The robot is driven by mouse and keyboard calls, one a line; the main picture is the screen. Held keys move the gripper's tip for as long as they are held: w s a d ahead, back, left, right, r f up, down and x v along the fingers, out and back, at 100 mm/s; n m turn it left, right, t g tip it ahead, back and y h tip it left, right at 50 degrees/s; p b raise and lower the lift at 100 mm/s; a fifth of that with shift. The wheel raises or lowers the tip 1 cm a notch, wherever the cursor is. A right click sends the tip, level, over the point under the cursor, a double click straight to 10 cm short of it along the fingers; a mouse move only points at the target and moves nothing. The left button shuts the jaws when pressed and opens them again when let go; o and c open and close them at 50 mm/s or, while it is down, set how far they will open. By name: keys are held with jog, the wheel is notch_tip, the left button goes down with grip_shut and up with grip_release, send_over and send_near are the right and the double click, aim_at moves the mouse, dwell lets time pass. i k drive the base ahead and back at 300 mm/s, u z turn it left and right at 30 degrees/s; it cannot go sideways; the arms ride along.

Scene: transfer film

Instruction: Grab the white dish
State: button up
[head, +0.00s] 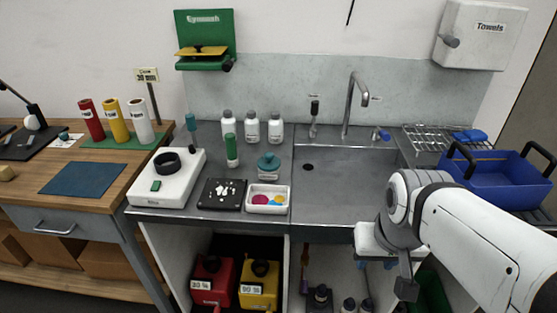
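The white dish (249,206) is a small shallow rectangular tray on the grey counter, left of the sink. Magenta, yellow and blue pieces lie in it. My gripper (391,266) is at the lower right, in front of the sink's front edge, well to the right of the dish and apart from it. It is seen partly from behind; dark finger parts show below its white body. The arm hides some of it, and I cannot tell how far the fingers are spread.
A black tray (209,203) with white bits sits just left of the dish, and a teal-lidded jar (268,168) stands right behind it. A white device (187,188) is farther left. The sink basin (345,185) is empty. A blue basket (497,183) stands at right.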

aim_at(261, 198)
jog(key=u, duration=1.95)
jog(key=i, duration=0.85)
jog(key=z, duration=1.4)
